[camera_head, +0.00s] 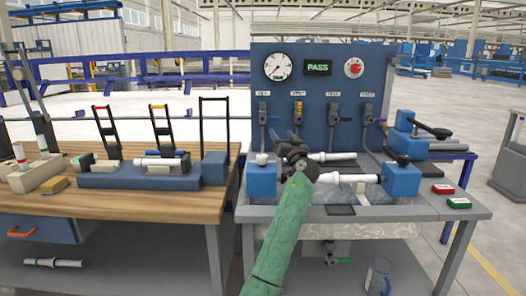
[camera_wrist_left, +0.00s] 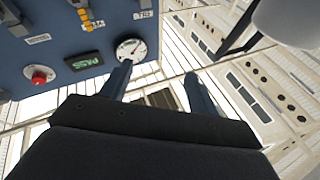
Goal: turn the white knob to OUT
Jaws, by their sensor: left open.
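A small white knob (camera_head: 262,158) sits on top of the left blue block (camera_head: 262,180) of the test bench. Its OUT marking is too small to read. My left gripper (camera_head: 291,150), on a green-sleeved arm, is just right of the knob and apart from it in the head view. In the left wrist view its two fingers (camera_wrist_left: 158,84) are spread with nothing between them. A large pale rounded shape (camera_wrist_left: 290,20) fills the upper right corner there; I cannot tell if it is the knob. My right gripper is in neither view.
A blue back panel (camera_head: 306,90) carries a gauge (camera_head: 277,66), a PASS display (camera_head: 318,67), a red button (camera_head: 354,67) and several valve levers. A white pipe (camera_head: 345,178) reaches the right blue block (camera_head: 402,181). A wooden table (camera_head: 120,205) with pipe racks stands left.

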